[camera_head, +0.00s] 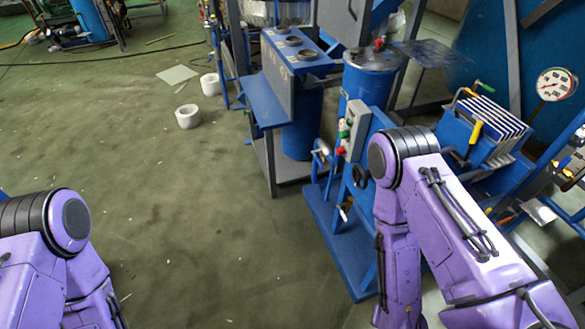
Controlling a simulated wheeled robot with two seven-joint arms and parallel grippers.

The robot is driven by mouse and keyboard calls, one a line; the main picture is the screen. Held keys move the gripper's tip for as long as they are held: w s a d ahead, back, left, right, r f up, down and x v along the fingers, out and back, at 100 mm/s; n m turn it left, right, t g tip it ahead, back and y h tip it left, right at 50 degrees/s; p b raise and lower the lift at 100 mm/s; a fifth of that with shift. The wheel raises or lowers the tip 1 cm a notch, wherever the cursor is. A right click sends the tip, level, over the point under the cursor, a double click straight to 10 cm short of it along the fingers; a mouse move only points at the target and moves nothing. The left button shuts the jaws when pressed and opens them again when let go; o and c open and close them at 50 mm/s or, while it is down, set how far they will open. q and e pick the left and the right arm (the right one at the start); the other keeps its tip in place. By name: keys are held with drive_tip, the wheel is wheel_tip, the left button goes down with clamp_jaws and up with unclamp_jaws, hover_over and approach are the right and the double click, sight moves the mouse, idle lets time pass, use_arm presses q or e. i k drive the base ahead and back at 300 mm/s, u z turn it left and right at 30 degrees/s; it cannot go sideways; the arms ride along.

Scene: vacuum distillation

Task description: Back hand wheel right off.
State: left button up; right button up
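A small black hand wheel (361,177) shows on the blue apparatus just left of my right arm's purple elbow. Its right part lies close to the arm in the picture, and I cannot tell whether they touch. I cannot tell from here whether this is the back hand wheel or how far it is turned. My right arm reaches down in front of the apparatus, and its gripper is out of view. My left arm shows at the lower left, with its gripper also out of view.
A blue cylindrical vessel (369,82) stands behind the wheel on a blue base plate (338,245). A grey panel with red and green buttons (345,135) is beside it. A filter press (485,125) and a pressure gauge (555,84) are at right. White rolls (188,117) lie on open floor.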

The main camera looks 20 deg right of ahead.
sight(364, 176)
drive_tip(key=u, duration=0.6)
drive_tip(key=i, duration=3.35)
drive_tip(key=z, duration=4.8)
drive_tip(key=i, duration=0.25)
drive_tip(key=u, duration=0.15)
